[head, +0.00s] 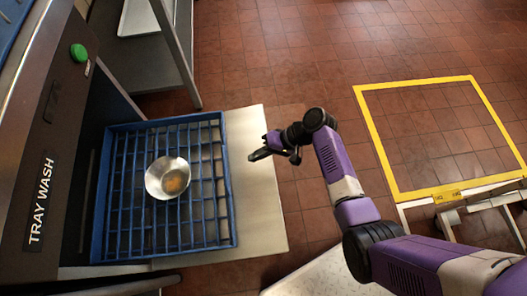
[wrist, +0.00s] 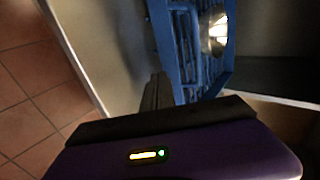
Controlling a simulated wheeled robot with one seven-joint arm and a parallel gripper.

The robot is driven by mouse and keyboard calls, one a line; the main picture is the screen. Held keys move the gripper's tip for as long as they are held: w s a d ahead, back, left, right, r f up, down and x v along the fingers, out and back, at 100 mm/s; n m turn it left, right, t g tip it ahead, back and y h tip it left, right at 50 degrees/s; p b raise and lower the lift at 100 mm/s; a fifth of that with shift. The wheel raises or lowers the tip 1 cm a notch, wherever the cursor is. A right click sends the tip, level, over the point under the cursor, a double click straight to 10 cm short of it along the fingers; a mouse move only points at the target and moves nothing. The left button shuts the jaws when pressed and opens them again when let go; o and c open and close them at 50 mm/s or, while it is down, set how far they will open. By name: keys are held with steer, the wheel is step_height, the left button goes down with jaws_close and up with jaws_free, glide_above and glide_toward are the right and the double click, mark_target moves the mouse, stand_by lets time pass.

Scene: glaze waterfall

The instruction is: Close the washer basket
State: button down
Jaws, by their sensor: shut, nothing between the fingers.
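The blue washer basket (head: 231,212) is a wire-grid rack that sits partly inside the opening of the tray washer (head: 62,110), with its right part out on a pale ledge. A metal bowl (head: 157,181) with an orange-brown patch inside rests in the basket. My gripper (head: 254,156) is shut and empty, above the ledge just right of the basket's right rim. In the wrist view the shut fingers (wrist: 157,90) point toward the blue basket (wrist: 183,92), and the bowl (wrist: 219,34) shows beyond. Whether the fingers touch the rim cannot be told.
The pale ledge (head: 262,200) is bare right of the basket. A metal shelf (head: 180,45) stands behind. A dark handle bar (head: 120,286) runs along the washer's front. Tiled floor (head: 290,70) is open at the back.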

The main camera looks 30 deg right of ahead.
steer(key=b+x, duration=0.1)
steer(key=x, duration=0.2)
steer(key=shift+w+a+f, duration=0.1)
steer(key=shift+a+f, duration=0.1)
steer(key=shift+f, duration=0.1)
steer(key=shift+w+a, duration=0.2)
steer(key=shift+a, duration=0.4)
steer(key=shift+w+a, duration=0.25)
steer(key=shift+a, duration=0.35)
steer(key=shift+w+a, duration=0.3)
steer(key=shift+a, duration=0.45)
steer(key=shift+a, duration=0.1)
steer(key=shift+w+a+b, duration=0.2)
steer(key=shift+a+b, duration=0.1)
steer(key=shift+a, duration=0.25)
steer(key=b, duration=1)
glide_toward(138, 176)
steer(key=a, duration=0.1)
steer(key=s+a, duration=0.1)
steer(key=a, duration=0.1)
steer(key=shift+s+a+f, duration=0.2)
steer(key=shift+s+f, duration=0.05)
steer(key=shift+w+a+r, duration=0.2)
steer(key=shift+a, duration=0.4)
